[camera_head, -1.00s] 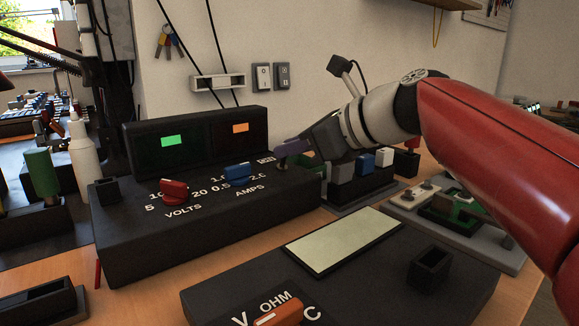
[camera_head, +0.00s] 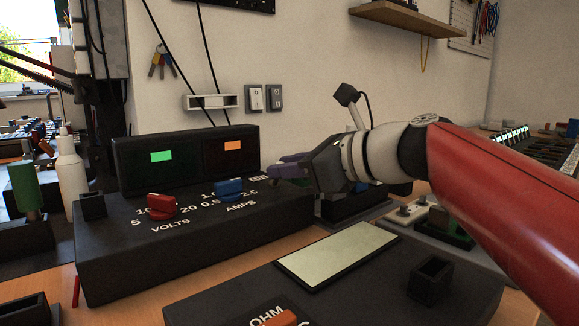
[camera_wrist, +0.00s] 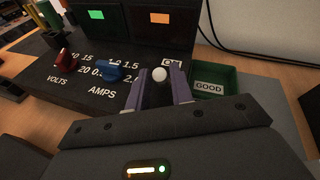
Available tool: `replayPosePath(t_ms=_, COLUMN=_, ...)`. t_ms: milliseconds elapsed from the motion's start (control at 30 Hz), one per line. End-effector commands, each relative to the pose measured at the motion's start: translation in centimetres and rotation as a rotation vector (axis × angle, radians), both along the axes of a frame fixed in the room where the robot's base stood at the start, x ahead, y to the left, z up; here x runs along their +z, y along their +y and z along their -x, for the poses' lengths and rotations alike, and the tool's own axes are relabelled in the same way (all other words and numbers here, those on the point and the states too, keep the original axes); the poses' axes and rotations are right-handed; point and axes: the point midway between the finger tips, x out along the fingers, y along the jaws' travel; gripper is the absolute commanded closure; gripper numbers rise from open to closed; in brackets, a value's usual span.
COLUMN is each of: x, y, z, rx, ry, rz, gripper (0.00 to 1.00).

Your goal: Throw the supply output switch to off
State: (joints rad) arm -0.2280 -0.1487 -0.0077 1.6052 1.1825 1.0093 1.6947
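The power supply (camera_head: 120,262) is a dark box with a green-lit and an orange-lit display. Its output switch (camera_wrist: 160,74) shows in the wrist view as a toggle with a round white tip, beside a partly covered ON label (camera_wrist: 171,63). My gripper (camera_wrist: 161,86) has its purple fingers apart, one on each side of the toggle, with narrow gaps visible. In the head view my gripper (camera_head: 284,166) is over the right end of the supply panel, and the toggle is hidden there. I cannot tell which way the toggle leans.
A red VOLTS knob (camera_head: 162,206) and a blue AMPS knob (camera_head: 229,189) sit left of the switch. A green GOOD tray (camera_wrist: 212,84) lies to the right. A meter (camera_head: 215,302) with a pale screen stands in front.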

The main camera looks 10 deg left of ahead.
Motion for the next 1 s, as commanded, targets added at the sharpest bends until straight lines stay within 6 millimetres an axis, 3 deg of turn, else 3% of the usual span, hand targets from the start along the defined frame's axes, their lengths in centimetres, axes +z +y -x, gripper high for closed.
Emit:
replayPosePath(t_ms=100, x=0.0, y=0.0, z=0.0, rx=0.000, ry=0.000, rz=0.000, gripper=0.63)
replayPosePath(t_ms=433, x=0.1, y=-0.4, z=0.1, rx=-0.001, ry=0.000, rz=0.001, gripper=0.63)
replayPosePath(t_ms=800, x=1.7, y=-5.5, z=2.3, rx=-0.002, ry=0.001, rz=0.000, gripper=0.63)
replayPosePath(t_ms=1000, x=2.0, y=-6.9, z=2.9, rx=0.000, ry=-0.001, rz=0.001, gripper=0.63)
